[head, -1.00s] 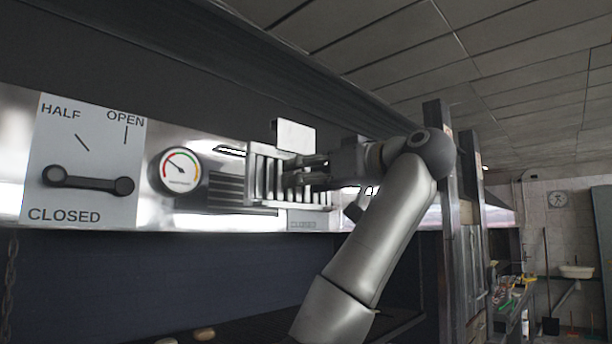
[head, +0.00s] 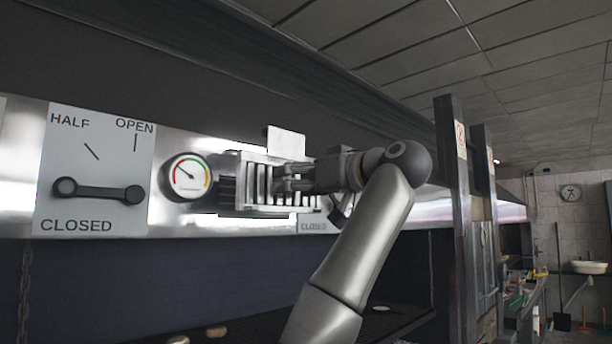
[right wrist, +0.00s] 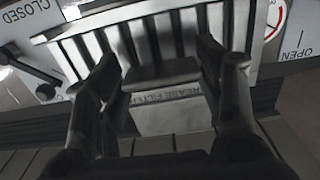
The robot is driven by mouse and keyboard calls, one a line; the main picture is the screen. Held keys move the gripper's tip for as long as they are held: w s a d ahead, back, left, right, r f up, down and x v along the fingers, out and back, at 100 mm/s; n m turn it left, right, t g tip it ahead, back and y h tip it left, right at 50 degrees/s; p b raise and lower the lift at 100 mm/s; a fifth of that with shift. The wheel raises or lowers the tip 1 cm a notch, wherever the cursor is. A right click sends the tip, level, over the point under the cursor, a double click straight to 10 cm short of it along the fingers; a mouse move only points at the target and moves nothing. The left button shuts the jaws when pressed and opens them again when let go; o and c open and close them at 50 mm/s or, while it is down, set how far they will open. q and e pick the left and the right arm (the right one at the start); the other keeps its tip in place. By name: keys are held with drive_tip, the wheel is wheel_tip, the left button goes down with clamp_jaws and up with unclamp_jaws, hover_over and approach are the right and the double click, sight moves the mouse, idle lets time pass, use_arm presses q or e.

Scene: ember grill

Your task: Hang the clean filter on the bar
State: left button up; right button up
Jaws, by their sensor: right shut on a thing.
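In the right wrist view the two fingers (right wrist: 158,72) stand either side of a dark block against the slatted filter (right wrist: 185,32), and a plate lettered "GREASE FILTER" (right wrist: 172,110) shows below. I cannot pick out the bar for certain. Any contact behind the filter is hidden. My left gripper is not in view.
Left of the filter are dark louvres (head: 228,192), a round gauge (head: 187,177) and a lever plate (head: 97,170) with its handle level. A small "CLOSED" plate (head: 314,227) sits below right. Dark posts (head: 452,200) stand right of my arm.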

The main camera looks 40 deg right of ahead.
drive_tip(key=shift+w+a+r+p, duration=0.15)
drive_tip(key=shift+w+p, duration=0.85)
drive_tip(key=shift+w, duration=0.65)
drive_tip(key=shift+w+a+p, duration=0.1)
drive_tip(key=shift+w+p, duration=0.95)
drive_tip(key=shift+w, duration=0.6)
drive_tip(key=shift+w+a+r+p, duration=0.15)
drive_tip(key=shift+w+p, duration=0.85)
drive_tip(key=shift+w, duration=0.65)
drive_tip(key=shift+f+b, duration=1.15)
drive_tip(key=shift+f, duration=0.1)
drive_tip(key=shift+c, duration=0.7)
drive_tip(key=o, duration=1.5)
drive_tip(key=shift+o, duration=0.2)
drive_tip(key=shift+f, duration=0.1)
drive_tip(key=shift+s, duration=0.1)
drive_tip(key=s+d, duration=0.1)
drive_tip(key=s, duration=1.1)
